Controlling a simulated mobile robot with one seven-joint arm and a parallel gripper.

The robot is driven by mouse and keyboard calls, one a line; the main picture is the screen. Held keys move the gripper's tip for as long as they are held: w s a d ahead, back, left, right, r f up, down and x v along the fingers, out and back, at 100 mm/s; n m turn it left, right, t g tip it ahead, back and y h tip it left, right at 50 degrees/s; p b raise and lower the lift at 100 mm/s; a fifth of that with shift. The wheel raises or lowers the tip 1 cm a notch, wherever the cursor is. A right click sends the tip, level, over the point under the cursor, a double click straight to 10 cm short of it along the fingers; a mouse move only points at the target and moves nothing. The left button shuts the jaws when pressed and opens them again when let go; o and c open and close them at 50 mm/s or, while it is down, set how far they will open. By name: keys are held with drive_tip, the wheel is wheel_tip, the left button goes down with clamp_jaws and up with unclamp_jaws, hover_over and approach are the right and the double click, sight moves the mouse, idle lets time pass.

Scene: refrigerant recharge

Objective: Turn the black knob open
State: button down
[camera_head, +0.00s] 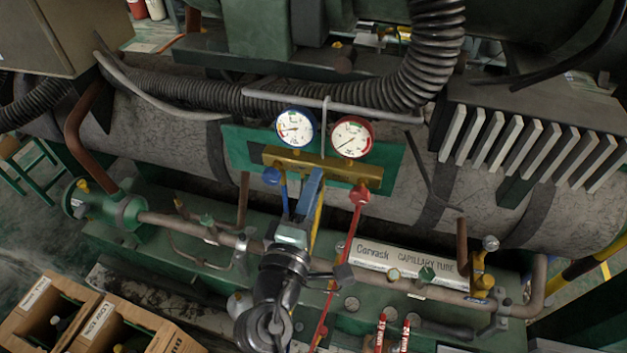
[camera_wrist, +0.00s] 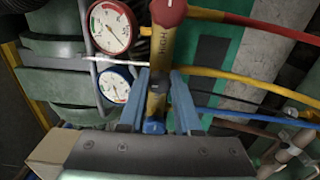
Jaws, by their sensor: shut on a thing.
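The brass gauge manifold (camera_head: 280,158) is on a green plate under a blue gauge (camera_head: 295,128) and a red gauge (camera_head: 351,137). Its blue knob (camera_head: 271,176) is at left and its red knob (camera_head: 359,195) at right. My gripper (camera_head: 315,174) reaches the manifold's middle, between those knobs. In the wrist view its light blue fingers (camera_wrist: 160,76) are either side of the manifold, closed on a small dark part that appears to be the black knob (camera_wrist: 158,78). The fingers hide most of it, and its turn angle cannot be told. The head view does not show it.
Blue, yellow and red hoses (camera_wrist: 245,75) run from the manifold close to my fingers. A white capillary tube box (camera_head: 410,262) lies to the right near copper-coloured pipes. Wooden crates (camera_head: 150,325) stand at lower left. A ribbed black hose (camera_head: 420,70) arches above the gauges.

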drive_tip(key=shift+n+p, duration=0.45)
drive_tip(key=shift+n, duration=0.55)
drive_tip(key=c, duration=0.6)
unclamp_jaws()
drive_tip(key=b+v, duration=0.3)
drive_tip(key=v, duration=1)
